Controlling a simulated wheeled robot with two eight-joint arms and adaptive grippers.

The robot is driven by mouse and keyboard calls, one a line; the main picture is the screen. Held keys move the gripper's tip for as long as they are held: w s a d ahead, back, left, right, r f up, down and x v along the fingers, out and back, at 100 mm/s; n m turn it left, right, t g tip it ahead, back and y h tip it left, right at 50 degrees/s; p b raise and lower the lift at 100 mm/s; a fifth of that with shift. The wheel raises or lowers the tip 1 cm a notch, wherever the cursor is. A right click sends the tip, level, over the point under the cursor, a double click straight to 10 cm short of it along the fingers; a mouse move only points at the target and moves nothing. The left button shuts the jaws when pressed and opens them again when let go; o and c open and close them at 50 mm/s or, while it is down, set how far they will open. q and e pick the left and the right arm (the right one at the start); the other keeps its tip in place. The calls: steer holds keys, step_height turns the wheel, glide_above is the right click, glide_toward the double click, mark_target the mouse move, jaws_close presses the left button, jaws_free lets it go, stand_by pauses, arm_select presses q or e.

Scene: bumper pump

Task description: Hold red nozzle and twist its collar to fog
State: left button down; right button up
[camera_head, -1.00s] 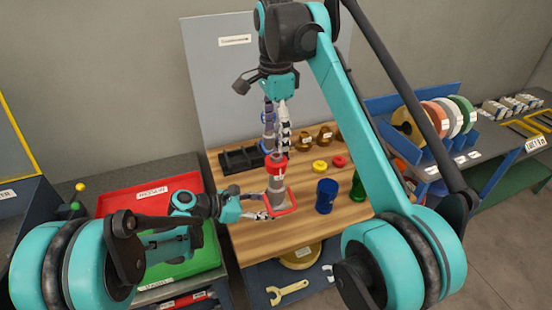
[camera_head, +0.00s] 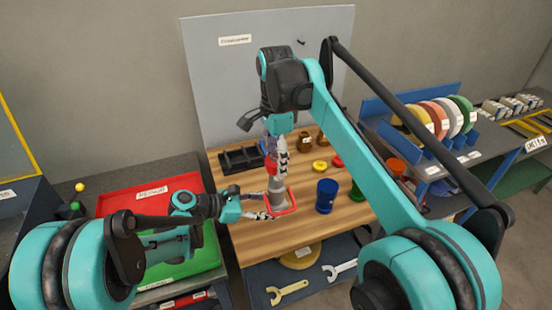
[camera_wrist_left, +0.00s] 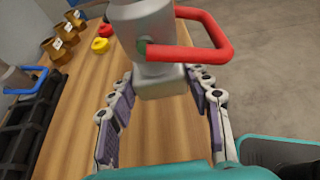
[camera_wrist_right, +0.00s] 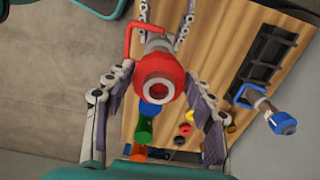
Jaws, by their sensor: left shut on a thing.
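The red nozzle has a grey body (camera_head: 279,202), a red loop handle (camera_head: 293,207) and a red collar (camera_wrist_right: 157,83) at its top. It stands upright above the wooden bench. My left gripper (camera_head: 264,214) is shut on the lower grey body, which also shows between its fingers in the left wrist view (camera_wrist_left: 160,82). My right gripper (camera_head: 278,162) points down from above, its fingers on both sides of the collar. In the right wrist view the right fingers (camera_wrist_right: 160,88) stand open, with gaps to the collar. No fog mark is readable.
A blue cylinder (camera_head: 326,195) and a green one (camera_head: 357,191) stand right of the nozzle. Yellow (camera_head: 320,166) and red rings and brass fittings lie behind. A black rack (camera_head: 240,158) is at the back left. A blue nozzle (camera_wrist_right: 279,121) is near it. The front bench is clear.

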steer(key=c, duration=0.6)
steer(key=shift+o, duration=0.2)
steer(key=shift+n, duration=0.3)
steer(key=n, duration=1.2)
steer(key=shift+w+n, duration=0.1)
steer(key=shift+n, duration=0.2)
steer(key=n, duration=0.4)
steer(key=shift+n, duration=0.3)
